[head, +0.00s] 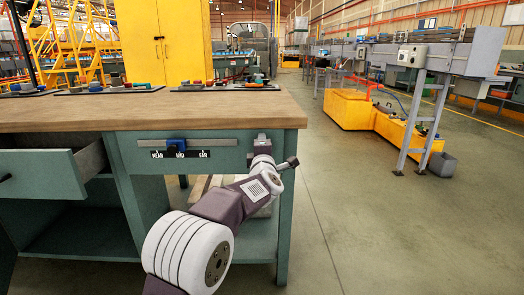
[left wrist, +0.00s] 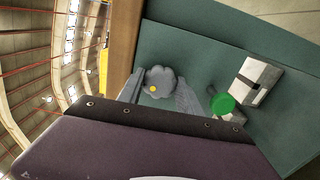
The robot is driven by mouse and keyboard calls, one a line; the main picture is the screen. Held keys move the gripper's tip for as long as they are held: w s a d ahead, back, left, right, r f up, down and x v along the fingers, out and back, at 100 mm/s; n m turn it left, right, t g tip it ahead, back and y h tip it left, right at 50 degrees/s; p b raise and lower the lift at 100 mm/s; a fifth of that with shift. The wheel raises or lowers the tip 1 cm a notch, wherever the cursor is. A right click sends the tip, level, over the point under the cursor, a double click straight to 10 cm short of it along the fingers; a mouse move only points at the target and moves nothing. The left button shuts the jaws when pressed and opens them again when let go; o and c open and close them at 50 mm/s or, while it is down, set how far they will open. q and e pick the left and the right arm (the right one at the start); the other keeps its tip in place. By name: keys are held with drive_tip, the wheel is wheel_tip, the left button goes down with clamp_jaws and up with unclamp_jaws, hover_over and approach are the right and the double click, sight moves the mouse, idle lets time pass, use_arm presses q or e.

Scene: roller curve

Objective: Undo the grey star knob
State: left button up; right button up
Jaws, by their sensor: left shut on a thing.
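In the head view my left gripper (head: 263,148) reaches the right end of the bench front, just under the wooden top, and hides the knob there. My right gripper is in neither view.
A blue slider (head: 176,146) stands at MID on a rail. An open drawer (head: 45,174) juts out at left.

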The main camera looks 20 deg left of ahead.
use_arm(q)
drive_tip(key=shift+r+n, duration=0.25)
drive_tip(key=shift+n, duration=0.25)
idle(0.3)
drive_tip(key=o, duration=1.2)
drive_tip(key=shift+o, duration=0.9)
drive_tip(key=shift+w+f+b, duration=0.1)
drive_tip(key=shift+f+b, duration=0.05)
drive_tip(key=shift+b, duration=0.15)
drive_tip(key=p+v, duration=0.1)
drive_tip(key=v, duration=0.8)
drive_tip(key=shift+p, duration=0.35)
